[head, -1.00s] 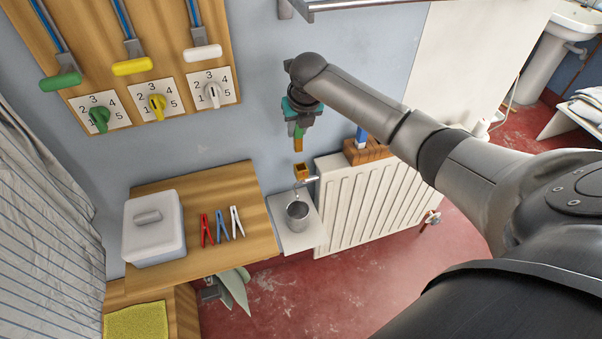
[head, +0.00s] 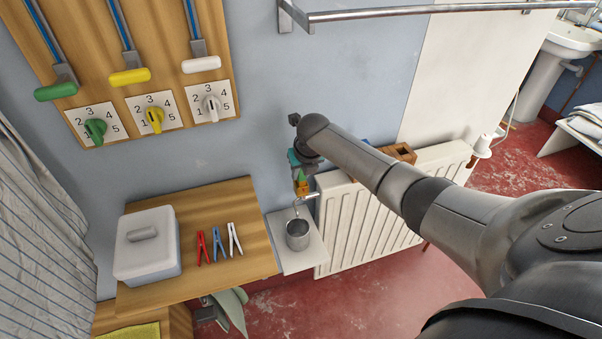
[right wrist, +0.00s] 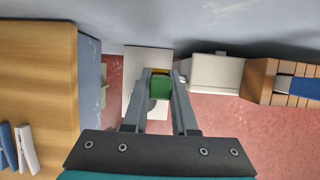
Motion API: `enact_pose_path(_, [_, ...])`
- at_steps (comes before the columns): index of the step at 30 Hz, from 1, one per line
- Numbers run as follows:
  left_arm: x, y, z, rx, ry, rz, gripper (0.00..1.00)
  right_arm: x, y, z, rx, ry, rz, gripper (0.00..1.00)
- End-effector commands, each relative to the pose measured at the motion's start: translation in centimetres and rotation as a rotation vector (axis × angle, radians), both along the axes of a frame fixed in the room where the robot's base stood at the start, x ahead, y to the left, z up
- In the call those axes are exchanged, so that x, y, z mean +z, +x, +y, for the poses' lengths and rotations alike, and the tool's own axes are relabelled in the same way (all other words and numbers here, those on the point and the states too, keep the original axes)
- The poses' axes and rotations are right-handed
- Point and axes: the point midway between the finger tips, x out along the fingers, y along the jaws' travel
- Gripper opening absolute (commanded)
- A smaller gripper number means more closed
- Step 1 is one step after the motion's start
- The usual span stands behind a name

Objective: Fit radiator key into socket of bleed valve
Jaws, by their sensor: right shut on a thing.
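My right gripper (head: 301,168) is shut on the green handle of the radiator key (head: 301,177), just above the left end of the radiator. The key points down, and its handle also shows between the fingers in the right wrist view (right wrist: 161,88). The brass bleed valve (head: 303,189) is directly below the key. The key's lower end meets or overlaps the valve in the head view; I cannot tell whether it is inside the socket or only above it. My left gripper is not in view.
A metal cup (head: 297,236) stands on a small white shelf (head: 290,262) below the valve. The white radiator (head: 345,235) is to the right, with a slotted wooden block (head: 400,152) on top. A wooden table (head: 240,205) with clothespins and a white box (head: 146,246) is to the left.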

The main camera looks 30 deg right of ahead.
Motion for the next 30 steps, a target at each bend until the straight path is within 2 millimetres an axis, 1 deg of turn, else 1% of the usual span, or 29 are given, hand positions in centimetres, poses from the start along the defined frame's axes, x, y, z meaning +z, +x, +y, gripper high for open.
enact_pose_path(2, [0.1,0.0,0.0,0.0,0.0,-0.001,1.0,0.1,0.0,0.0,0.0,0.0,0.0,0.0])
enact_pose_path(3, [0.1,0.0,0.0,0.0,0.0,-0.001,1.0,0.1,0.0,0.0,0.0,0.0,0.0,0.29])
enact_pose_path(10, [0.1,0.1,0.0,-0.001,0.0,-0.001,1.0,0.1,0.0,0.0,0.0,0.0,0.0,0.55])
enact_pose_path(20, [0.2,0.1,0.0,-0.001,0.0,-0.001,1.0,0.4,-0.1,0.0,0.001,-0.001,-0.001,0.56])
enact_pose_path(23, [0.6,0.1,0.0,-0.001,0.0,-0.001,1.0,1.2,-0.3,0.1,0.001,-0.001,-0.002,0.56])
enact_pose_path(25, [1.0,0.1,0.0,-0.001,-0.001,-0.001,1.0,2.0,-0.6,0.1,0.001,-0.001,-0.002,0.56])
enact_pose_path(30, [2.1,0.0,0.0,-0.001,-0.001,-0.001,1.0,4.6,-1.6,0.3,0.003,-0.003,-0.002,0.56])
